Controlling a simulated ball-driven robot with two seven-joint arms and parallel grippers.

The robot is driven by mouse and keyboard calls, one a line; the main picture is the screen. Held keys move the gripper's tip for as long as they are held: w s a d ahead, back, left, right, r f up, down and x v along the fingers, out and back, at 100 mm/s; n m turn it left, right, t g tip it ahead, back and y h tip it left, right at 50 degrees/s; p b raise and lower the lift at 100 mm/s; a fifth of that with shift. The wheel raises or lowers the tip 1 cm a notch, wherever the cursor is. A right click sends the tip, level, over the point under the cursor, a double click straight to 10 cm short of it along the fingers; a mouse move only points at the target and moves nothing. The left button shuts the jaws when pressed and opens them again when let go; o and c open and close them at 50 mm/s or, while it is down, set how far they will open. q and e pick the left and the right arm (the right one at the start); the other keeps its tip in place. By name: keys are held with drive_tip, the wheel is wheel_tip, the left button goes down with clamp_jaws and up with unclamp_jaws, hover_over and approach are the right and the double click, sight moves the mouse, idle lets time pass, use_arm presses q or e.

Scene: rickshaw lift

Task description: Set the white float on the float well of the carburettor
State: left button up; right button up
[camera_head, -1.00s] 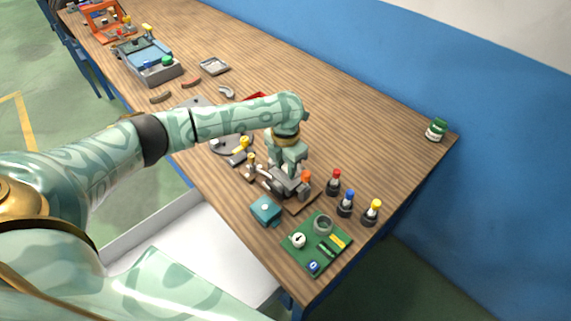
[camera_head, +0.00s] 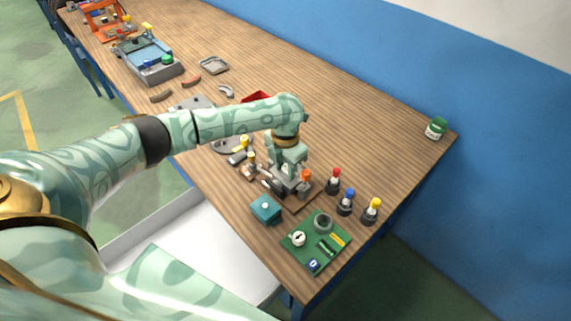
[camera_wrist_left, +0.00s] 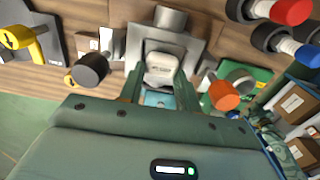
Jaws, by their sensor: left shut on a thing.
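The white float (camera_wrist_left: 161,68) is between the fingers of my left gripper (camera_wrist_left: 160,86) in the left wrist view, and the gripper is shut on it. The grey carburettor (camera_wrist_left: 195,48) lies just beyond and under the float; its square body surrounds the float in that view. I cannot tell whether the float touches the well. In the head view my left gripper (camera_head: 286,178) points down over the carburettor (camera_head: 304,188), and the float is hidden there. My right gripper is not in view.
A teal block (camera_head: 265,208) and a green board (camera_head: 335,251) with small parts stand in front of the carburettor. Red, blue and yellow-topped pieces (camera_head: 345,201) stand to its right. An orange knob (camera_wrist_left: 223,95) is close to my right-hand finger.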

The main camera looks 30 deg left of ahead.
use_arm(q)
drive_tip(key=o, duration=1.4)
drive_tip(key=shift+w+r+p, duration=0.1)
drive_tip(key=shift+r+p, duration=0.65)
drive_tip(key=shift+r, duration=0.1)
drive_tip(key=shift+o, duration=0.2)
wheel_tip(320, 180, up, 5)
drive_tip(key=p, duration=0.5)
drive_tip(key=shift+r, duration=0.2)
drive_tip(key=shift+p, duration=0.3)
